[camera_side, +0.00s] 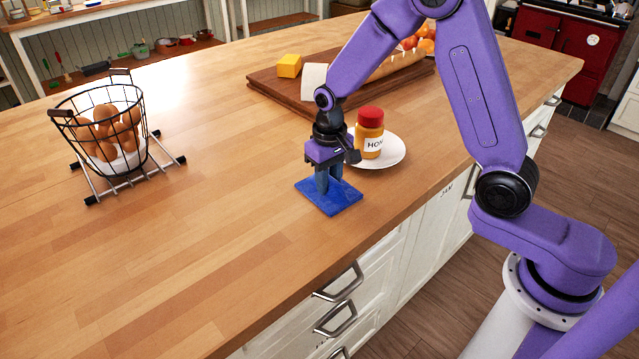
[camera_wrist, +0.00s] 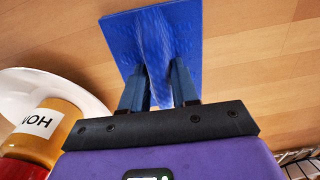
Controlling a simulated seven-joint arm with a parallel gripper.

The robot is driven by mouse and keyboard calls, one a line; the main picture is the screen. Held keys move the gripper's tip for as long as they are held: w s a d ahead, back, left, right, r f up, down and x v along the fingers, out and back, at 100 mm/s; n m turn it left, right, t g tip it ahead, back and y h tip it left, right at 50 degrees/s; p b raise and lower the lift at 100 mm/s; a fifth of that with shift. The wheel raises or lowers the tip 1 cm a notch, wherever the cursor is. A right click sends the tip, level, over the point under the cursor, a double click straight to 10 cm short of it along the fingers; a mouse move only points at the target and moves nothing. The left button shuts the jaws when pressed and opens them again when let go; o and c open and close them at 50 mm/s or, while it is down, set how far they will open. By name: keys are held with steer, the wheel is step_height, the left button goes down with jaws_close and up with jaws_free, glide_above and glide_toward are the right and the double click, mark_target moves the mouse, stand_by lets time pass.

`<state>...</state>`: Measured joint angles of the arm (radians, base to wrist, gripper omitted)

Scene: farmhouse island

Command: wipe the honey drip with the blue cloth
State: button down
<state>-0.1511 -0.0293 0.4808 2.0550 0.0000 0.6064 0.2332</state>
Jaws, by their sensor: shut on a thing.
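The blue cloth (camera_side: 343,200) lies flat on the wooden island top, with a raised fold in its middle. My gripper (camera_side: 328,183) points down over it and is shut on that fold. In the wrist view the cloth (camera_wrist: 178,40) spreads out beyond my gripper (camera_wrist: 160,88), whose two fingers pinch the fold from both sides. I see no honey drip in either view; whether it is under the cloth I cannot tell. The honey jar (camera_side: 369,134), with a red lid and a white label, stands on a white plate (camera_side: 393,153) just behind and right of my gripper.
A wire basket of brown eggs (camera_side: 68,122) stands on a rack at the left. A cutting board (camera_side: 268,86) with a yellow block (camera_side: 289,66) and other food lies at the back. The island's edge is close on the right of the cloth.

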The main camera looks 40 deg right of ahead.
steer(key=shift+r, duration=4.1)
